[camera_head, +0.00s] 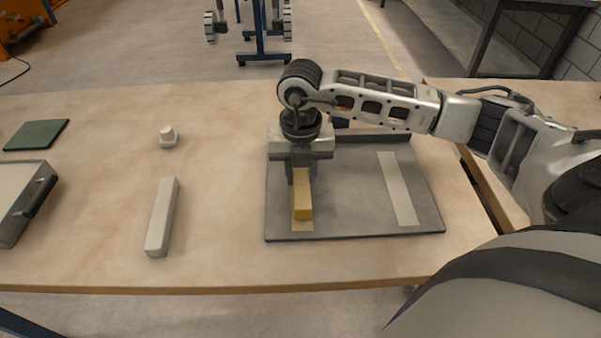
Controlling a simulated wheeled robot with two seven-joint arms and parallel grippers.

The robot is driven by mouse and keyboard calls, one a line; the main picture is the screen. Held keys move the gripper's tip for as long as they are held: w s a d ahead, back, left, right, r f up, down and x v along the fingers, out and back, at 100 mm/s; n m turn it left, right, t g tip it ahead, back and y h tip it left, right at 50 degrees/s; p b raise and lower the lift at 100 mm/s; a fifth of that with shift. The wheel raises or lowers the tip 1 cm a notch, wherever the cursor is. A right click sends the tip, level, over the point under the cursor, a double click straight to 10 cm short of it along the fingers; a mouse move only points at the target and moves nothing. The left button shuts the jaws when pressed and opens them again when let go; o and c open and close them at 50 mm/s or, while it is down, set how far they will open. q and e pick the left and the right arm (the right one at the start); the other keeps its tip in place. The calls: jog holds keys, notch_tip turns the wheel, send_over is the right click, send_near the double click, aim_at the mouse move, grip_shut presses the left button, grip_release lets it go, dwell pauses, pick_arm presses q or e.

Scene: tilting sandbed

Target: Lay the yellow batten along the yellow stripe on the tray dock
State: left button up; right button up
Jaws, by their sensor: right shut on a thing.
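The yellow batten (304,194) lies lengthwise over the yellow stripe (302,226) on the left side of the grey tray dock (345,228). Part of the stripe shows at the batten's near end and along its side. My right gripper (302,168) points down at the batten's far part and is shut on it. The gripper hides the batten's far end. I cannot tell whether the batten touches the dock or is held just above it. My left gripper is not in view.
A pale stripe (398,188) on the dock's right side is bare. A white batten (161,217) and a small white knobbed piece (168,137) stand on the table left of the dock. A green pad (37,134) and a handled tray (24,201) are at the far left.

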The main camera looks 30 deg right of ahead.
aim_at(300, 173)
jog(key=shift+f, duration=0.55)
jog(key=shift+f, duration=0.1)
jog(key=shift+f, duration=0.15)
jog(key=o, duration=1)
notch_tip(300, 173, up, 12)
jog(key=shift+r+b, duration=0.25)
jog(key=shift+b, duration=0.1)
